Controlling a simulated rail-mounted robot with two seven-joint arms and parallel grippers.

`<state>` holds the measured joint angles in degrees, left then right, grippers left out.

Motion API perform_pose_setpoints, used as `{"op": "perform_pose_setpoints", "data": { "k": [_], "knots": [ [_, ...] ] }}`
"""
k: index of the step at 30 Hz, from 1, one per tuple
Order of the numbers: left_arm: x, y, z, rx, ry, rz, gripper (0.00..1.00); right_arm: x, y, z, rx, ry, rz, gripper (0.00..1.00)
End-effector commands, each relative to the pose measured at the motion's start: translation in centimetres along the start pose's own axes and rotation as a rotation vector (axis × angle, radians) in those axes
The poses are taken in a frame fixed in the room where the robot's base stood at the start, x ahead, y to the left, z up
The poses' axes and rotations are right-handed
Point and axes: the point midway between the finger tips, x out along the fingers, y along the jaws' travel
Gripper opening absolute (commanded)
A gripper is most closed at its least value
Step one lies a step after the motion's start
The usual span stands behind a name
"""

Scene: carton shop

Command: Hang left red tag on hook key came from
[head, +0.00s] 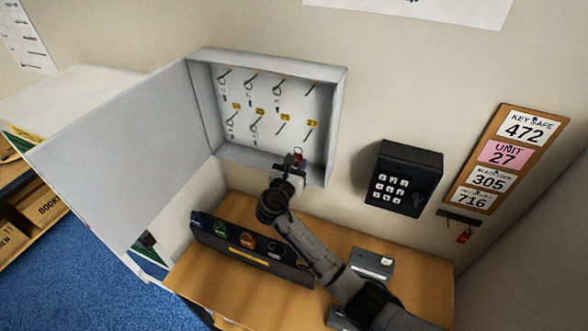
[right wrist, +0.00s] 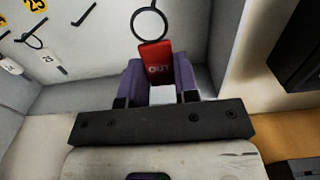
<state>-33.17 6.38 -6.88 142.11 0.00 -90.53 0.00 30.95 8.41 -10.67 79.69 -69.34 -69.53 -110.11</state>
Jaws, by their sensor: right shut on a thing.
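My right gripper (head: 297,165) is shut on a red tag (head: 299,155) in front of the lower right part of the open key cabinet (head: 340,90). In the right wrist view, the tag (right wrist: 157,62) reads "OUT" and stands upright between the purple fingers (right wrist: 160,85), with a dark ring above it. The ring is apart from the hooks seen there. In the head view, the lower hook by the yellow 27 label (head: 311,124) looks bare, as does the hook to its left (head: 281,129). Several hooks at left carry keys (head: 254,130). My left gripper is out of view.
A second red tag (head: 463,237) hangs on a small rack below the cork board (head: 545,115); a pink card there reads "UNIT 27". A black keypad box (head: 405,178) is right of the cabinet. A dark tray (head: 250,252) and a grey device (head: 372,264) are on the desk.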

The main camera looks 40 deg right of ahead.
Motion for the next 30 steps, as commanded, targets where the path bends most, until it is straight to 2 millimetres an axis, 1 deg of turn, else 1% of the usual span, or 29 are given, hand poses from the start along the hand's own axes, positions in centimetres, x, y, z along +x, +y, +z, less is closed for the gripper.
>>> {"op": "perform_pose_setpoints", "data": {
  "k": [1,27,29,30],
  "knots": [
    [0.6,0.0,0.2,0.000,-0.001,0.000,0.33,0.3,0.0,-0.3,0.000,-0.001,-0.001,0.15],
    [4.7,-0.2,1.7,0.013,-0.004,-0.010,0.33,5.1,0.0,-0.8,0.000,-0.001,-0.001,0.15],
    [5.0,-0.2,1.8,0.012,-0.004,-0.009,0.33,5.3,-0.1,-0.8,-0.001,0.000,-0.001,0.15],
    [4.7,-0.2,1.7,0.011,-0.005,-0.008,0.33,5.5,-0.1,-0.6,-0.003,0.000,-0.001,0.15]
  ]
}}
